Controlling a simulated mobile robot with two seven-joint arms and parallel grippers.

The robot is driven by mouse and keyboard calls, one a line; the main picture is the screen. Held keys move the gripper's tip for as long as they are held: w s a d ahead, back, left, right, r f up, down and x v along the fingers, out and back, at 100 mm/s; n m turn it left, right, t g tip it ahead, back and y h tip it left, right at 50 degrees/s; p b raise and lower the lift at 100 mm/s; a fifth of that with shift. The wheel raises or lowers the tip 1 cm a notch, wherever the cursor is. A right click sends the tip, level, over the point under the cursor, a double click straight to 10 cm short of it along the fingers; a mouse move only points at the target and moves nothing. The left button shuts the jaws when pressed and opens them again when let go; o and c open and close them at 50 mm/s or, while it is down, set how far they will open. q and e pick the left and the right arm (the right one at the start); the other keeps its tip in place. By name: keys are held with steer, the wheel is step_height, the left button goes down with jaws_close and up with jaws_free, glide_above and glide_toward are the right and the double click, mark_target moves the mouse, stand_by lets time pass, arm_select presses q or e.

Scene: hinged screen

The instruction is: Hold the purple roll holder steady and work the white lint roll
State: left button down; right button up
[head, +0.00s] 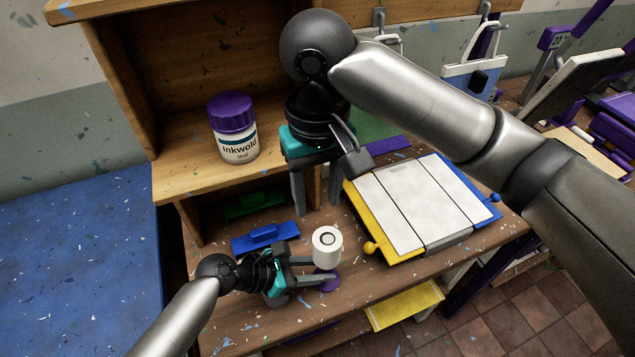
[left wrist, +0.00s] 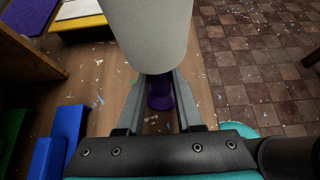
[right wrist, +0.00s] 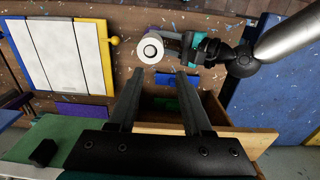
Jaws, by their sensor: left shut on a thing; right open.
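The white lint roll (head: 327,246) stands upright on the purple roll holder (head: 329,284), whose base shows below the roll on the wooden bench. My left gripper (head: 322,272) is shut on the holder just under the roll; the left wrist view shows its fingers at either side of the purple stem (left wrist: 160,92). The roll (left wrist: 150,35) fills the top of that view. My right gripper (head: 315,208) is open and empty, above and behind the roll, fingers pointing down. In the right wrist view the roll (right wrist: 150,48) lies beyond its fingertips.
A hinged screen (head: 420,208) with white panels and yellow and blue edges lies to the right. A purple-lidded jar (head: 233,127) stands on the shelf at the left. A blue block (head: 264,237) and a green one (head: 254,202) lie behind my left gripper. A yellow board (head: 404,304) shows at the front edge.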

arm_select(q)
steer(key=shift+f, duration=0.1)
arm_select(e)
steer(key=shift+r, duration=0.95)
arm_select(q)
steer(key=shift+c, duration=2.4)
jaws_free()
steer(key=v, duration=1.2)
